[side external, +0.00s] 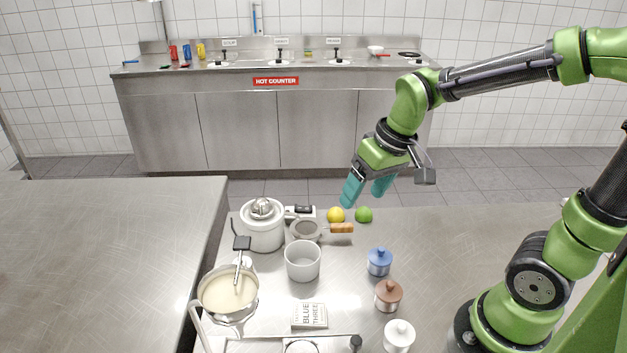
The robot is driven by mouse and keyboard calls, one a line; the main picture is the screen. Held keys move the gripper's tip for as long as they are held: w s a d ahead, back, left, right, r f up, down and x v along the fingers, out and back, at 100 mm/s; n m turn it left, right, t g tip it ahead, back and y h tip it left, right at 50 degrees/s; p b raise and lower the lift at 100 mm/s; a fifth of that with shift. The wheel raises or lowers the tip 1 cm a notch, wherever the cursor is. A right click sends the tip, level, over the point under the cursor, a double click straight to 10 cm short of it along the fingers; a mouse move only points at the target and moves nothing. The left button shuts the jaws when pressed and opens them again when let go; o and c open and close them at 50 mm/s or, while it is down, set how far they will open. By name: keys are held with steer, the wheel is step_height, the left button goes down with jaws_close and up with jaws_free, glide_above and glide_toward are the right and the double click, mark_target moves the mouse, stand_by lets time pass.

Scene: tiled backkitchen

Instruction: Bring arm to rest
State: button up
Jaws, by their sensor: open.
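My gripper (367,190) has teal fingers that point down and stand apart, with nothing between them. It hangs in the air over the back part of the steel work table (450,250). In the picture it shows just above a yellow lemon (336,215) and a green lime (364,214); I cannot tell the exact height. My green arm reaches in from the right, bent at the elbow high up.
On the table stand a white juicer (263,225), a strainer (306,230), a white pot (303,261), a pan of pale liquid (228,293), a blue jar (379,262), a brown jar (388,295), a white jar (399,336) and a label block (309,316).

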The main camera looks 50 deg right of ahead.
steer(key=s+a+r+m+t, duration=0.1)
steer(key=s+a+r+t, duration=0.1)
steer(key=s+r, duration=0.3)
steer(key=shift+s+r+m+t+y, duration=0.4)
steer(key=shift+s+t, duration=0.45)
steer(key=shift+t, duration=0.05)
